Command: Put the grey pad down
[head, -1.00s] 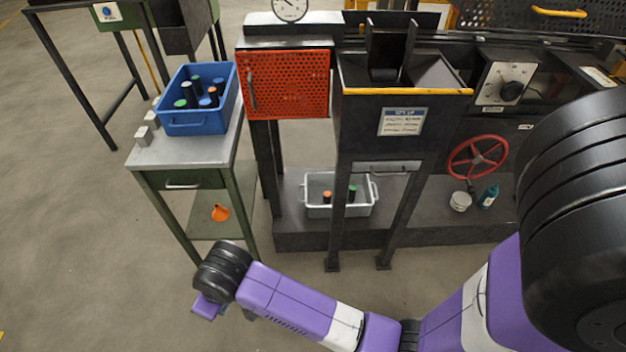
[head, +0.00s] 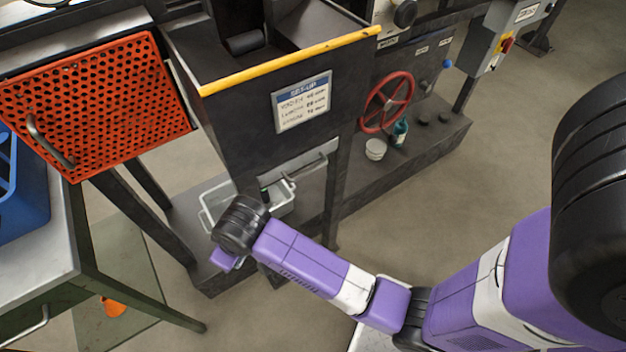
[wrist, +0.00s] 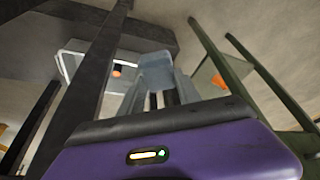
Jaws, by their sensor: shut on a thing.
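The grey pad (wrist: 157,70) shows in the wrist view as a pale blue-grey block at the tip of my gripper (wrist: 162,98). My gripper is shut on it, with the dark fingers just below the block in the picture. The pad is held in the air, and I see it touching no surface.
A grey bin (head: 209,204) stands on the low plinth under the dark hopper (head: 262,120). A green-legged cart (head: 65,240) with a blue bin (head: 25,190) is at left, an orange funnel (head: 113,307) on its lower shelf. A red handwheel (head: 387,101) and open floor lie right.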

